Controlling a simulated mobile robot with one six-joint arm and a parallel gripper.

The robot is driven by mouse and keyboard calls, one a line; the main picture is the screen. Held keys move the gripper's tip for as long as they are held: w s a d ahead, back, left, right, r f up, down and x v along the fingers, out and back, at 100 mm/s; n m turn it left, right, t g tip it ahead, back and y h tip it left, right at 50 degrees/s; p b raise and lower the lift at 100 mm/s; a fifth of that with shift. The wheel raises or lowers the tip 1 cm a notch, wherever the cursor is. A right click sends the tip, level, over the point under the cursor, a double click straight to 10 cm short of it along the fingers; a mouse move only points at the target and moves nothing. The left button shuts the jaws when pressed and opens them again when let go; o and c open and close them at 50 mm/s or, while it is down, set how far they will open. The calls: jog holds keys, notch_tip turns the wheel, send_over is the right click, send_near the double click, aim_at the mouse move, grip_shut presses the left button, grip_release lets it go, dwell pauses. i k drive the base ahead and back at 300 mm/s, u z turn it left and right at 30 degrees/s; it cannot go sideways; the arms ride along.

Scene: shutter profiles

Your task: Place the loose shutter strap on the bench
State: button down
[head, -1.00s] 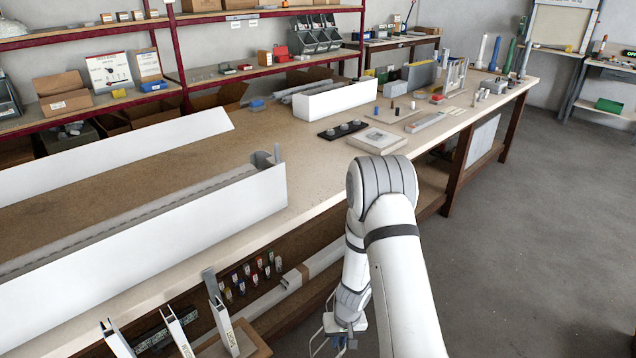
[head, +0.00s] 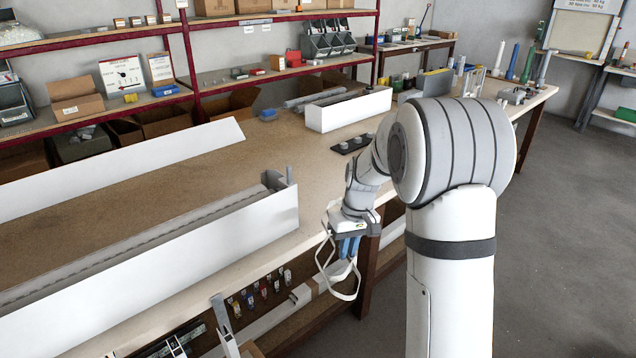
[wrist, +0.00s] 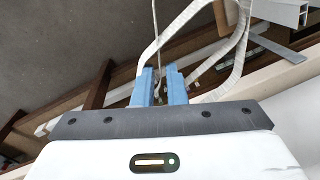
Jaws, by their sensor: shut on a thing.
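My gripper (head: 346,246) has blue fingers and hangs just off the front edge of the bench, at about the height of its top. It is shut on the pale, off-white shutter strap (head: 325,262), which hangs in loops below and beside the fingers. In the wrist view the blue fingers (wrist: 160,86) pinch the strap (wrist: 237,50), which curves away on both sides. The wooden bench (head: 262,150) runs from the front left to the back right. The exact pinch point is hard to make out.
A long white shutter profile (head: 200,250) lies along the bench's front left, another (head: 120,160) behind it. A white box (head: 350,110) and a black tray (head: 352,144) stand farther back. The bench top between these is clear. Small coloured parts (head: 262,290) hang below the front edge.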

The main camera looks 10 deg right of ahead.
aim_at(325, 189)
jog(key=i, duration=1.25)
jog(key=z, duration=0.05)
